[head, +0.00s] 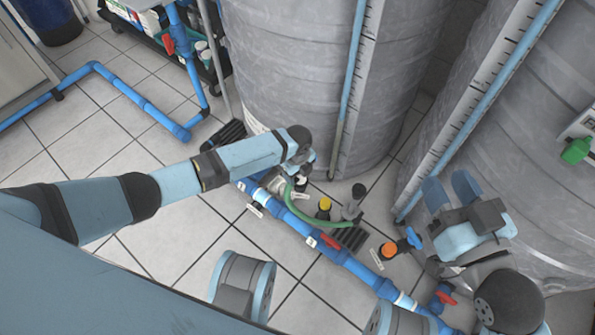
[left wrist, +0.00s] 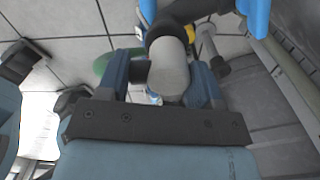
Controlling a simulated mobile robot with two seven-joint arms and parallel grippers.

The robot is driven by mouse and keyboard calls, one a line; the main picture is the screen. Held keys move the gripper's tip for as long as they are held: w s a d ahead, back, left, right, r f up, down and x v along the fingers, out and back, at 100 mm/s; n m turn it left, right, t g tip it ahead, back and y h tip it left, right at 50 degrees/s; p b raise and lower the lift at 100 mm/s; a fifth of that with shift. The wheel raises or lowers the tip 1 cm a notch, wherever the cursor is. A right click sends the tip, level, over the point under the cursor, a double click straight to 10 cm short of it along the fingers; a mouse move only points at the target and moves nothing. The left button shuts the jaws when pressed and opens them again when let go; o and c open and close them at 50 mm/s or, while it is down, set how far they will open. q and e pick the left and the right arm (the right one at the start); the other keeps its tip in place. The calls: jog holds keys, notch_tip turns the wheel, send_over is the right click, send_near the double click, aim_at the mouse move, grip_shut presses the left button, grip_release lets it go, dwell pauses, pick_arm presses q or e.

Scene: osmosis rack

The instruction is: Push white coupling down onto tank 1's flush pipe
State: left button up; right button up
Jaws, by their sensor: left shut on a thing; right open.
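My left gripper (head: 296,174) is low over the floor piping, in front of the left grey tank (head: 290,70). In the left wrist view, my left gripper (left wrist: 166,72) is shut on a pale grey-white cylinder, which looks like the white coupling (left wrist: 170,75). A dark collar (left wrist: 167,38) is at the cylinder's far end. The arm mostly hides the coupling in the head view. I cannot tell whether it is seated on a pipe. My right gripper (head: 450,189) is open and empty in front of the right grey tank (head: 535,140).
A blue pipe run (head: 345,262) with red valve handles crosses the floor diagonally. A green hose (head: 305,216), a yellow-topped fitting (head: 324,205) and an orange-capped fitting (head: 388,251) stand near it. A black tray (head: 215,65) with bottles is at the back. Tiled floor at left is partly clear.

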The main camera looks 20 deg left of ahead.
pick_arm(q)
jog(key=shift+f, duration=0.3)
pick_arm(e)
jog(key=shift+f, duration=0.15)
pick_arm(q)
jog(key=o, duration=1)
jog(key=shift+c, duration=0.2)
notch_tip(320, 180, up, 3)
jog(key=shift+p, duration=0.85)
notch_tip(320, 180, up, 11)
jog(key=p, duration=0.4)
jog(key=shift+p, duration=0.3)
pick_arm(e)
jog(key=r+m, duration=0.1)
jog(key=s+r+m+t, duration=0.1)
jog(key=r, duration=0.1)
jog(key=r+t, duration=0.1)
jog(key=r, duration=0.1)
jog(key=shift+s+a+r+m, duration=0.2)
jog(key=shift+s+r+m, duration=0.05)
jog(key=shift+s+m, duration=0.15)
